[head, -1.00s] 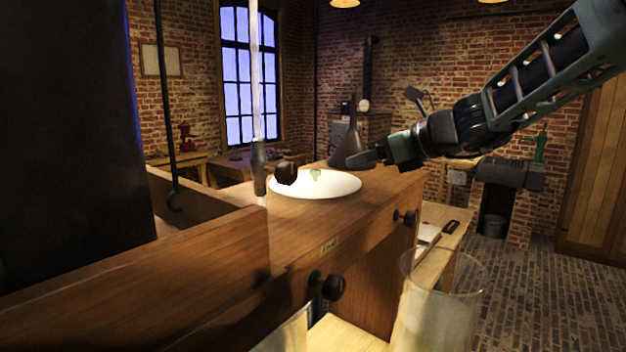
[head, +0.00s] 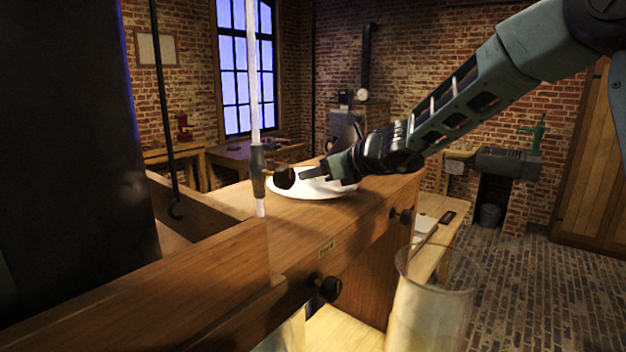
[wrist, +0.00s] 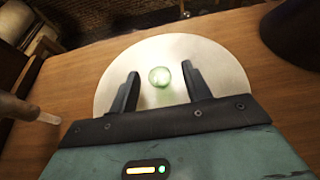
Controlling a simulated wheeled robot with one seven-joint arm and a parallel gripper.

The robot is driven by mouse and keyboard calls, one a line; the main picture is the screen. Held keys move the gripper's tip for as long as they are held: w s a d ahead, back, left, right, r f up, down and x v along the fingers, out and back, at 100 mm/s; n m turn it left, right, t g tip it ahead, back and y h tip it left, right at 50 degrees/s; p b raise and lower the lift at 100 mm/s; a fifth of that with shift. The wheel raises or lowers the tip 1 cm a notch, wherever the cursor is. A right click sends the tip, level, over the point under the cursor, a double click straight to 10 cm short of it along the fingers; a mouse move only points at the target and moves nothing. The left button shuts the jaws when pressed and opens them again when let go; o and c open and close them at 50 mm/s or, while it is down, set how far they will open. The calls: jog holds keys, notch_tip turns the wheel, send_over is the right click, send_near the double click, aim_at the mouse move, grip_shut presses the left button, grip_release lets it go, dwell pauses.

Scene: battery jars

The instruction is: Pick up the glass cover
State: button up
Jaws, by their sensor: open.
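A white round disc (wrist: 118,72) lies flat on the wooden bench top, with a small greenish glass knob (wrist: 159,77) at its middle; I take the two together for the glass cover. In the head view the disc (head: 322,192) is partly hidden by my gripper (head: 316,172), and the knob is hidden there. In the wrist view my gripper (wrist: 159,76) is open, its two dark fingers on either side of the knob with a gap on each side. Nothing is held. I cannot tell how high the fingertips are above the disc.
A dark conical object (wrist: 293,32) stands close to the disc's right. A hanging glass rod (head: 254,80) with a dark fitting is left of it. A clear glass jar (head: 434,300) stands lower in front. The wooden bench top (head: 300,225) in front of the disc is clear.

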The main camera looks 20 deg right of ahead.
grip_shut()
jog(key=shift+r, duration=0.15)
